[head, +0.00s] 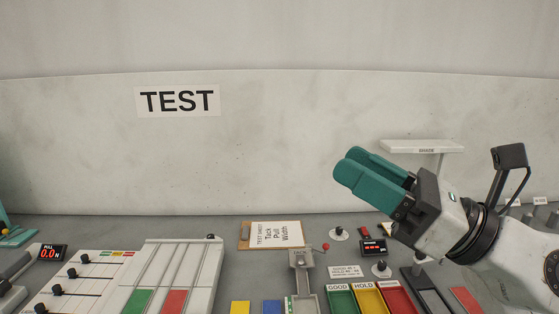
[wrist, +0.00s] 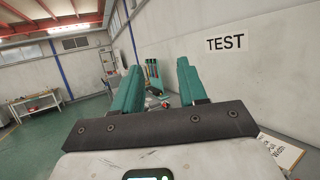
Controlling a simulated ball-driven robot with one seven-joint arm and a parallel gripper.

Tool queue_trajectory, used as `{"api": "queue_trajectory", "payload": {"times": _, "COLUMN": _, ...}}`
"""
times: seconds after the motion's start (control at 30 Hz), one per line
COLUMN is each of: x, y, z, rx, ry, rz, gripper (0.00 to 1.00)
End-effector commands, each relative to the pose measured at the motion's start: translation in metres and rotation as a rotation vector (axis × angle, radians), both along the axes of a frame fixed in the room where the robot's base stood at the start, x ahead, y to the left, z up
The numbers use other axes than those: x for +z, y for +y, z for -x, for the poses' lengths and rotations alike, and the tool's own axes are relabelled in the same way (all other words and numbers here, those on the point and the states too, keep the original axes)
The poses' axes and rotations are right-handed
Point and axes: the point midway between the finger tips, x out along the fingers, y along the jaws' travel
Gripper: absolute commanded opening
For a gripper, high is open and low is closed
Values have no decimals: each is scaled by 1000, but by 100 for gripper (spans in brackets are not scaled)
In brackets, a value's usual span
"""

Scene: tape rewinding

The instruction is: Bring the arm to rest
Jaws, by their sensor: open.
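My gripper (head: 363,176) is raised at the right of the head view, well above the grey bench, pointing up and to the left. Its two teal fingers are apart with nothing between them. In the wrist view my gripper (wrist: 157,88) also shows open and empty, with the room beyond its fingers. My arm comes in from the right edge of the head view.
A small shelf (head: 421,147) is behind my gripper. The air left of my gripper is clear.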

Motion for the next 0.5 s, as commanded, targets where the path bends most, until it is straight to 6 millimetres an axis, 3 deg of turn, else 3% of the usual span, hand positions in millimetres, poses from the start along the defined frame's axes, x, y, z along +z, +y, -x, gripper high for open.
{"api": "queue_trajectory", "payload": {"times": 0.1, "x": 34, "y": -40, "z": -5, "rx": -10, "ry": 111, "rz": -432, "gripper": 42}}
{"api": "queue_trajectory", "payload": {"times": 0.17, "x": 38, "y": -68, "z": -10, "rx": -19, "ry": 181, "rz": -640, "gripper": 42}}
{"api": "queue_trajectory", "payload": {"times": 0.23, "x": 30, "y": -101, "z": -18, "rx": -31, "ry": 276, "rz": -877, "gripper": 42}}
{"api": "queue_trajectory", "payload": {"times": 0.37, "x": -18, "y": -161, "z": -34, "rx": -76, "ry": 476, "rz": -1298, "gripper": 42}}
{"api": "queue_trajectory", "payload": {"times": 0.5, "x": -104, "y": -205, "z": -42, "rx": -157, "ry": 704, "rz": -1692, "gripper": 42}}
